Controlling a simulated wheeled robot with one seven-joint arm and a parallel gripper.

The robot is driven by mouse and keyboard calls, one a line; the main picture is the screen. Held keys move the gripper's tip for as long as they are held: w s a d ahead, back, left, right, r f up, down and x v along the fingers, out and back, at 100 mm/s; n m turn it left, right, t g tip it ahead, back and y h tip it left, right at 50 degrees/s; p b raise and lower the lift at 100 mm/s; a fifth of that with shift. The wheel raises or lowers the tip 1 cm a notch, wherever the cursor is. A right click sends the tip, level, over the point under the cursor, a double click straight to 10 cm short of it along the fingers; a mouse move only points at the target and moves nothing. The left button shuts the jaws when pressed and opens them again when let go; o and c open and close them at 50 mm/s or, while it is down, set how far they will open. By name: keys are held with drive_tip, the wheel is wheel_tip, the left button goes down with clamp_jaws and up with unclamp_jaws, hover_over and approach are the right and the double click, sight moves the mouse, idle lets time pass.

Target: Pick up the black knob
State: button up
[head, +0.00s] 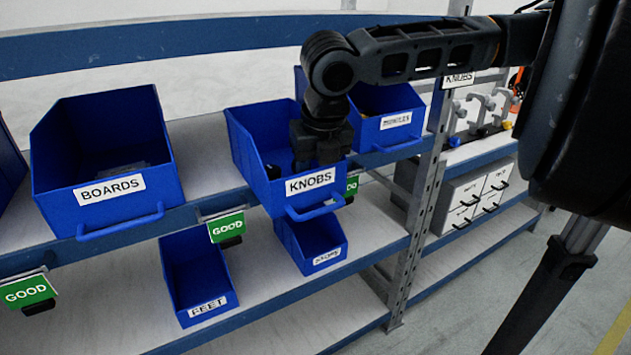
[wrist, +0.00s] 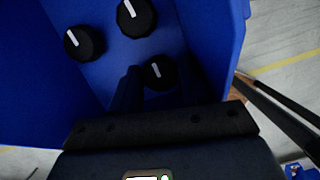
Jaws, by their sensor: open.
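Three black knobs, each with a white pointer line, lie in the blue KNOBS bin (head: 252,140). In the wrist view one knob (wrist: 137,17) is at the top, one (wrist: 84,43) at the left, and one (wrist: 159,74) lies by my fingertips. My gripper (wrist: 153,78) is open, its two fingers reaching down into the bin on either side of the nearest knob. I cannot tell if they touch it. In the head view my gripper (head: 320,150) hangs over the front part of the KNOBS bin and hides most of its inside.
The bin's walls stand close around my gripper. A BOARDS bin (head: 60,207) is at the left, and another blue bin (head: 402,100) is right behind. Smaller bins, FEET (head: 190,280) and a second KNOBS-type bin (head: 318,246), sit on the shelf below. A grey rack post (head: 425,200) stands right.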

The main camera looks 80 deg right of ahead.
drive_tip(key=c, duration=0.7)
